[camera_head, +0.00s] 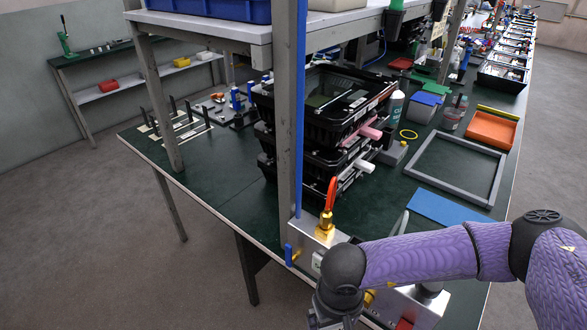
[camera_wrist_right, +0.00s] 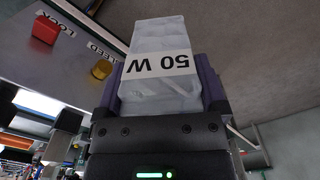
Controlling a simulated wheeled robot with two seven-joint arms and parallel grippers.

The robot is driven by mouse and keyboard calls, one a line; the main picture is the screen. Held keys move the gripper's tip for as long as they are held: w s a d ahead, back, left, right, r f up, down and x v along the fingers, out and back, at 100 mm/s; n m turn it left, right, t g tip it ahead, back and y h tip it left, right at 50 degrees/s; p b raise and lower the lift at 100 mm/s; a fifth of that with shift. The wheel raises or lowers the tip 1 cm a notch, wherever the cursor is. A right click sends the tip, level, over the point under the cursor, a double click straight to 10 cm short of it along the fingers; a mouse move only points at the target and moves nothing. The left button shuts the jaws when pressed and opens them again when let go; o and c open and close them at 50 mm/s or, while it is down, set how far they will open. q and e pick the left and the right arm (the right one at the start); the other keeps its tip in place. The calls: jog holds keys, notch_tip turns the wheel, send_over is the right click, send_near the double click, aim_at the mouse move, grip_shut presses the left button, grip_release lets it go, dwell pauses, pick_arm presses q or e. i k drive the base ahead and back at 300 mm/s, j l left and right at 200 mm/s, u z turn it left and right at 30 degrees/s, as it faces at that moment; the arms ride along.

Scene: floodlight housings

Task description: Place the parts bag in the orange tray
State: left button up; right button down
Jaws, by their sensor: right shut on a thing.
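The parts bag (camera_wrist_right: 160,42), a pale translucent bag with a white label reading "50 W", is between the purple-sided fingers of my right gripper (camera_wrist_right: 160,88) in the right wrist view. The gripper is shut on it. In the head view my right arm comes in from the right and its wrist is low at the bottom edge, by a grey metal box; the fingers and bag are hidden there. The orange tray (camera_head: 491,131) lies on the green bench at upper right, well away from the wrist. My left gripper is in neither view.
A grey rectangular frame (camera_head: 412,170) and a blue flat sheet (camera_head: 447,209) lie between the wrist and the tray. Stacked black housings (camera_head: 318,150) and a shelf post (camera_head: 288,120) stand left. A red button (camera_wrist_right: 45,29) is near the bag.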

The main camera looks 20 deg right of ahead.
aim_at(494, 141)
jog(key=k+l+u, duration=0.2)
jog(key=l, duration=0.45)
jog(key=k+l+u, duration=0.2)
jog(key=k+l, duration=0.25)
jog(key=l, duration=0.15)
jog(key=k+l+u, duration=0.15)
jog(key=k+l, duration=0.25)
jog(key=l, duration=0.2)
jog(key=k+l+u, duration=0.2)
jog(key=k+l, duration=0.2)
jog(key=l+u, duration=0.15)
jog(key=l, duration=0.55)
jog(key=l+u, duration=0.15)
jog(key=l, duration=0.6)
jog(key=l+u, duration=0.15)
jog(key=l, duration=0.6)
jog(key=l+u, duration=0.15)
jog(key=l, duration=0.55)
jog(key=k+l+u, duration=0.1)
jog(key=l, duration=0.6)
jog(key=i+l, duration=0.15)
jog(key=l, duration=0.45)
jog(key=i+l+u, duration=0.15)
jog(key=l, duration=1.05)
jog(key=i+u, duration=0.05)
